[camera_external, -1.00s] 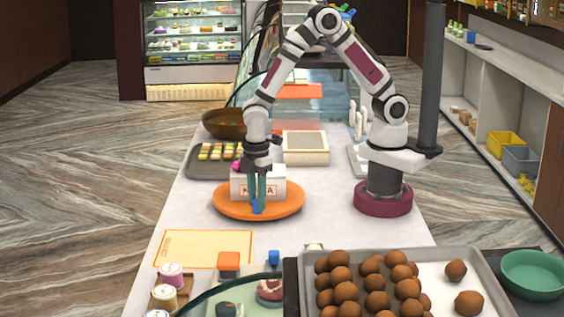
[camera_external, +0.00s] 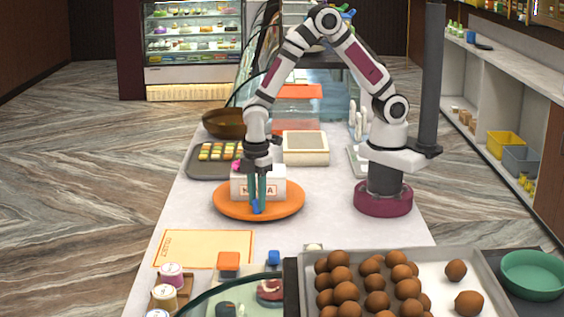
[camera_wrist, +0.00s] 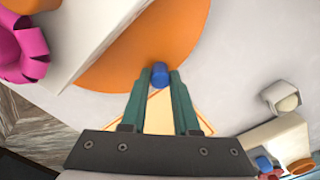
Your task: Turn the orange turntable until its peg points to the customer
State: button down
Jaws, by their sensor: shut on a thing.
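The orange turntable (camera_external: 290,208) lies flat on the white counter, left of my arm's base. It carries a white box (camera_external: 276,181) with lettering on its front and a pink bow, which shows in the wrist view (camera_wrist: 22,45). The blue peg (camera_external: 257,208) stands at the turntable's near edge. My gripper (camera_external: 257,203) points down over this edge and is shut on the peg. In the wrist view the peg (camera_wrist: 159,74) sits between the tips of my two green fingers.
An orange-bordered mat (camera_external: 204,249) lies on the counter in front of the turntable. A tray of sweets (camera_external: 200,170) is behind it on the left, beside a brown bowl (camera_external: 224,123). A tray of brown balls (camera_external: 440,262) stands at the front right. Bare counter lies right of the turntable.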

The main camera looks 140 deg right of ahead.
jog(key=shift+w+d, duration=0.15)
jog(key=shift+d, duration=0.05)
